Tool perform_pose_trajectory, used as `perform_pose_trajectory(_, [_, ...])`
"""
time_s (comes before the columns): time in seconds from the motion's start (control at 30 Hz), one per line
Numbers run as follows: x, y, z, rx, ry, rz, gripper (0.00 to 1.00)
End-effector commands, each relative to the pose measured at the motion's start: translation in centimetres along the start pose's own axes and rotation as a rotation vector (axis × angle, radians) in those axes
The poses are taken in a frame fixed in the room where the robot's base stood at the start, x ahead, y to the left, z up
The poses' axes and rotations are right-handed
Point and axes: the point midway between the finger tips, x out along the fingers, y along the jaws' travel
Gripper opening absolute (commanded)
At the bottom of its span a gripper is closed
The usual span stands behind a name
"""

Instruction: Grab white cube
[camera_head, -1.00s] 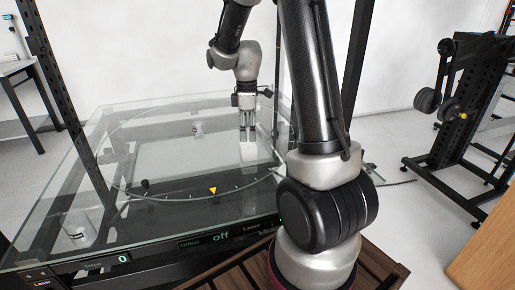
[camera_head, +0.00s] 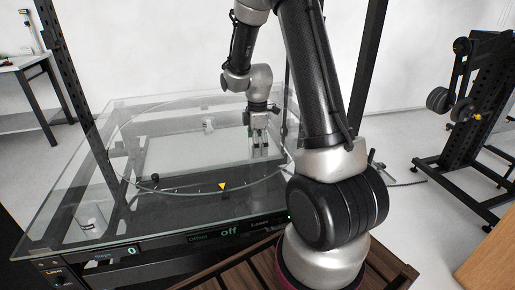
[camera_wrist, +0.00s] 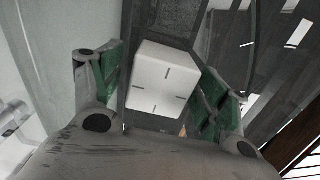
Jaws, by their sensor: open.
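The white cube (camera_wrist: 163,80), with short dark marks on its face, shows in the wrist view between the two green-padded fingers of my gripper (camera_wrist: 163,90). The fingers are open, one on either side of it, and a gap shows on the left. Whether the right finger touches the cube I cannot tell. In the head view my gripper (camera_head: 260,138) points down, low over the right part of the round glass turntable (camera_head: 180,160). There the cube is hard to tell apart from the fingers and the reflections in the glass.
A small pale object (camera_head: 208,124) stands left of my gripper on the turntable. A yellow triangle (camera_head: 222,186) and a dark knob (camera_head: 155,180) are at the turntable's front edge. A dark upright post (camera_head: 62,90) stands at left, a black rack (camera_head: 475,110) at right.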

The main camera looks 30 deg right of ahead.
Motion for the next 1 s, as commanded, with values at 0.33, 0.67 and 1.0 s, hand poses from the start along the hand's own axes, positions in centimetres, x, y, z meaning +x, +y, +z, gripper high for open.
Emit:
perform_pose_trajectory(0.33, [0.0, 0.0, 0.0, 0.0, 0.0, 0.0, 0.24])
perform_pose_trajectory(0.67, [-0.6, 0.1, 0.0, 0.0, 0.0, 0.001, 0.21])
perform_pose_trajectory(1.0, [-7.1, 0.1, 0.0, 0.0, 0.001, 0.004, 0.21])
